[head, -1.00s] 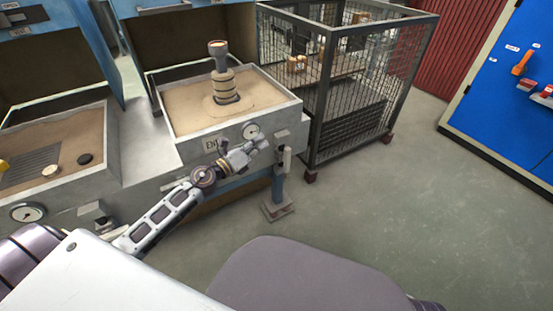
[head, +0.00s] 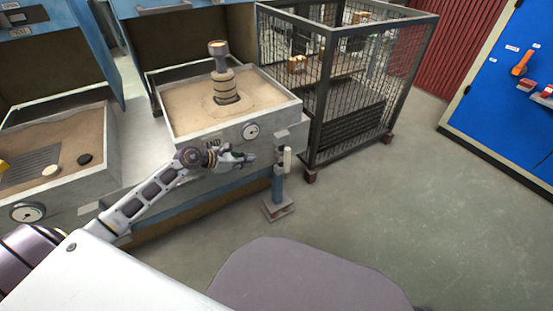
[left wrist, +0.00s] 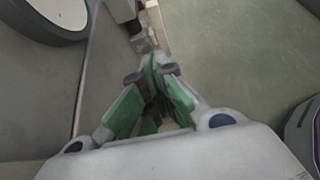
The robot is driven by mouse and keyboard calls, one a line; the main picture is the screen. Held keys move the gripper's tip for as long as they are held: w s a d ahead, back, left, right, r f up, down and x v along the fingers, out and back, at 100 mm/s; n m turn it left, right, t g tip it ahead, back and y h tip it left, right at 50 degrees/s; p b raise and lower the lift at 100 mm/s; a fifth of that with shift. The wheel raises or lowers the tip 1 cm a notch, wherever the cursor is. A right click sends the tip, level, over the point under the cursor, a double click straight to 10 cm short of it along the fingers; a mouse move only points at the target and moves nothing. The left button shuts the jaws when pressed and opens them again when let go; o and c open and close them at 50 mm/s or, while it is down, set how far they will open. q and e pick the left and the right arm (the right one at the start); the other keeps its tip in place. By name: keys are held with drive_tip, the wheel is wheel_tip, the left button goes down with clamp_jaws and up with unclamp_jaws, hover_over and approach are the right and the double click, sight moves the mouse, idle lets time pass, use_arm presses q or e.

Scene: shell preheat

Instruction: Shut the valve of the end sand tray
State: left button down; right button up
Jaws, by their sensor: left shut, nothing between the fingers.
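The end sand tray (head: 180,133) is a grey box of sand with a round gauge (head: 251,131) on its front. The valve at its front right corner is a small grey block (head: 281,137) with a pale lever (head: 287,159) pointing down. My left gripper (head: 250,158) is in front of the tray, below the gauge and left of the lever, with a gap between. In the left wrist view its green-padded fingers (left wrist: 153,62) are shut and empty. Grey valve parts (left wrist: 142,40) show just beyond the fingertips there. My right gripper is out of view.
A stacked pattern (head: 224,85) stands in the tray's sand. A blue post (head: 278,182) with a floor plate stands under the valve. A wire cage cart (head: 322,110) is close to the right. Another sand tray (head: 95,130) is at left. Floor at right is clear.

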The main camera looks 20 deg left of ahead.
use_arm(q)
drive_tip(key=shift+w+d+f, duration=0.1)
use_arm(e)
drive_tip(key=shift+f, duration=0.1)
use_arm(q)
drive_tip(key=b, duration=0.4)
approach(284, 158)
drive_tip(key=shift+w+d+f, duration=0.9)
drive_tip(key=shift+w+f, duration=0.1)
drive_tip(key=shift+f, duration=0.55)
drive_tip(key=shift+w+d+b, duration=0.4)
drive_tip(key=shift+w+d, duration=0.25)
drive_tip(key=shift+w, duration=0.2)
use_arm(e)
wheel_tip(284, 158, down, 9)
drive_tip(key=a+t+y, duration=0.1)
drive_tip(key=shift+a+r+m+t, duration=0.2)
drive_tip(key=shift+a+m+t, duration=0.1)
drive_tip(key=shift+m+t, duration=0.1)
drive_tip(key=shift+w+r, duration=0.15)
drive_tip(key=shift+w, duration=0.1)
use_arm(q)
drive_tip(key=shift+r, duration=0.1)
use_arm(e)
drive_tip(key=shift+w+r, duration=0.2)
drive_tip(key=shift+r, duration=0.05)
